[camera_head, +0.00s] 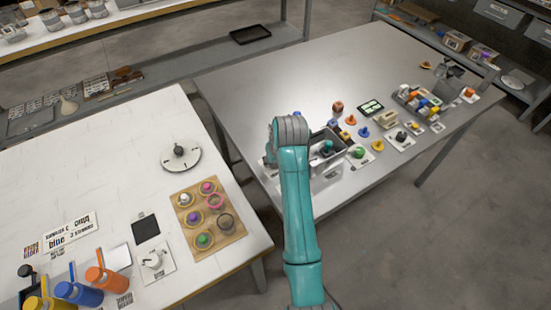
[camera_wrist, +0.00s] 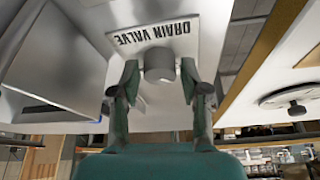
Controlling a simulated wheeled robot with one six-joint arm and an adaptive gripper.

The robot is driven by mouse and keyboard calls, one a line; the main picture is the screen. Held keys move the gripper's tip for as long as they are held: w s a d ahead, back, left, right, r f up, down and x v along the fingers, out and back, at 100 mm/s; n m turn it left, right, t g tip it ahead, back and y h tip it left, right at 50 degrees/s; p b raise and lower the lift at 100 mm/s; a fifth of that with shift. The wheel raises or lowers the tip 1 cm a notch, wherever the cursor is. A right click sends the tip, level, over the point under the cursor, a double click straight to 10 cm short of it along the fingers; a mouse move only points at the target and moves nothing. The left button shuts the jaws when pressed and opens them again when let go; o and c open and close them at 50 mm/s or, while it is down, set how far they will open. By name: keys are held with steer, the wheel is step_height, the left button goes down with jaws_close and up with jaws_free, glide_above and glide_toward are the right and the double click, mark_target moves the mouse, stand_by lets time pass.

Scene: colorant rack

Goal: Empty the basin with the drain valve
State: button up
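A grey metal basin (camera_head: 327,172) stands at the near-left edge of the metal table, partly behind my arm. A large metallic box side, likely the same basin, fills the left of the wrist view (camera_wrist: 62,62). A short grey cylindrical drain valve knob (camera_wrist: 159,63) sits on a white plate (camera_wrist: 190,22) labelled "DRAIN VALVE". My gripper (camera_wrist: 158,74) is open, with one finger on each side of the knob. Small gaps show between the fingers and the knob. In the head view my arm hides the gripper and valve. The basin's water level cannot be made out.
Coloured knobs, a small screen (camera_head: 370,107) and a parts tray cover the metal table's right side; its far part (camera_head: 290,80) is clear. The white table (camera_head: 100,150) at left holds a round dial (camera_head: 181,156), a wooden cup board (camera_head: 190,232) and coloured bottles (camera_head: 85,292).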

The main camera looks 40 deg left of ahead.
steer(key=shift+o, duration=0.3)
steer(key=v, duration=1.2)
steer(key=shift+d+f, duration=0.1)
